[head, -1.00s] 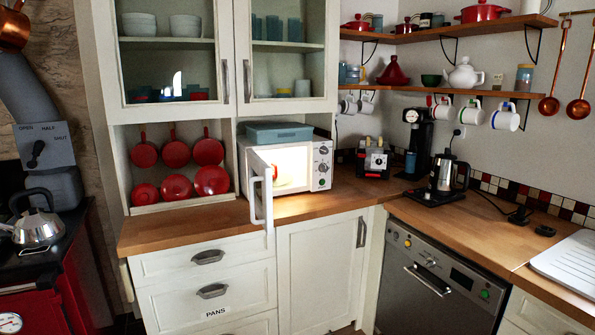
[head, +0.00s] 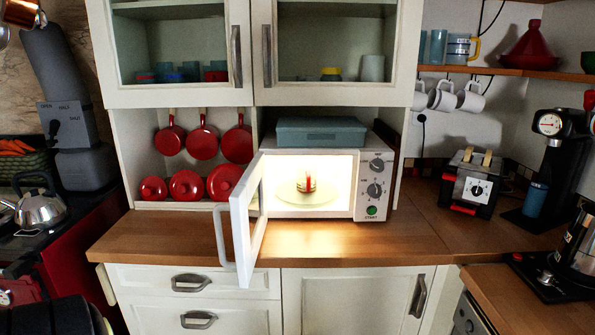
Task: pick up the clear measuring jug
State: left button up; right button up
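A small clear-looking vessel with red and yellow marks (head: 306,182) stands on the round plate inside the lit microwave (head: 372,165). It is small and washed out by the light, so I cannot tell surely that it is the clear measuring jug. A see-through jug-like vessel with a yellow handle (head: 458,48) stands on the right wall shelf and could also be a measuring jug. The microwave door (head: 241,225) stands open toward me. Neither of my grippers shows. A dark shape in the lower left corner may be part of my arm.
A blue-grey box (head: 320,132) lies on the microwave. The wooden counter (head: 160,240) is clear left of the door. Red pans (head: 202,143) hang in the left niche. A toaster (head: 468,183) and coffee machine (head: 550,150) stand right. A kettle (head: 40,205) is far left.

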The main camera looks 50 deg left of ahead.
aim_at(306, 172)
jog(key=u, duration=1)
jog(key=i, duration=1.2)
jog(key=u, duration=1.1)
